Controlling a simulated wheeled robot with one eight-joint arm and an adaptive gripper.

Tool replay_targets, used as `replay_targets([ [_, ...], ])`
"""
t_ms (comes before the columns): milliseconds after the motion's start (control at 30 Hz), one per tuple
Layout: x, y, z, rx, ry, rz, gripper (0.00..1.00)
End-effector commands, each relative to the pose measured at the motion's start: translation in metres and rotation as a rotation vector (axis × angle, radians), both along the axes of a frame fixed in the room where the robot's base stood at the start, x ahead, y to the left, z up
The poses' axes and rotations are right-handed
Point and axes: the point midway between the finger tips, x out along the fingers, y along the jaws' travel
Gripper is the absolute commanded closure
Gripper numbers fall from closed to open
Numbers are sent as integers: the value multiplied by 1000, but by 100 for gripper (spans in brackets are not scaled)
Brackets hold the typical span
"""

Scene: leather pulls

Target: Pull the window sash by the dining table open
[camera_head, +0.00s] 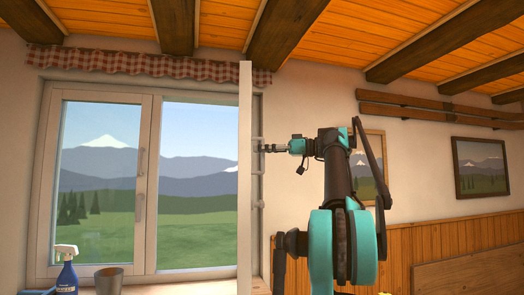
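The window has a left sash (98,180) lying flat in its frame, with a small handle on its right stile. The right sash (245,180) stands swung out into the room, seen nearly edge-on as a tall pale strip. The right opening beside it shows hills. My gripper (266,148) is just right of this sash at mid height, pointing left toward it. Its fingertips are small and partly lost against the sash and frame, so I cannot tell whether they touch it or are open.
A blue spray bottle (67,271) and a grey-brown pot (108,280) stand at the lower left by the sill. A checked valance (140,64) hangs above the window. Pictures (480,168) and wood panelling (440,245) are on the right wall. No dining table is clearly visible.

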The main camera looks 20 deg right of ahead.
Motion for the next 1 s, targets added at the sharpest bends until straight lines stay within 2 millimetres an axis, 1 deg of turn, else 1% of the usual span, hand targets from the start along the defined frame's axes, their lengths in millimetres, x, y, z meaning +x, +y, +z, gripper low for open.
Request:
replay_targets([
  [167,-1,-2,0,0,0,0,80],
  [267,-4,-10,0,-1,0,-2,80],
  [367,-11,-24,0,-1,0,-3,80],
  [600,-32,-69,0,0,0,-4,80],
  [700,-40,-85,0,0,0,-3,80],
  [800,-46,-97,0,0,0,-3,80],
  [1000,-52,-108,0,0,0,-1,80],
])
